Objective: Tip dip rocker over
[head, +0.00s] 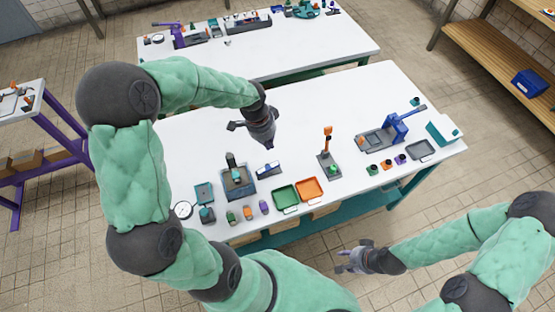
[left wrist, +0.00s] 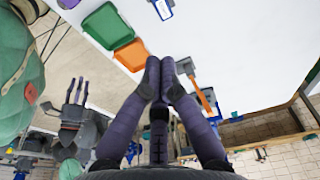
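A small blue-and-white tilted piece on a dark base (head: 268,169), which looks like the dip rocker, stands near the middle of the white table. A blue-edged white piece at the top of the left wrist view (left wrist: 161,8) may be the same one. My left gripper (head: 268,145) is above the table, just behind that piece and apart from it. Its fingers come together at the tips in the left wrist view (left wrist: 160,62), with nothing seen between them. My right gripper (head: 341,261) is in front of the table, its fingers spread and empty.
A grey tray with a post (head: 238,182) stands left of the piece. Green (head: 286,196) and orange (head: 309,189) trays lie in front. An upright orange-topped lever (head: 327,142) and a blue press (head: 396,127) stand to the right. The table's back part is clear.

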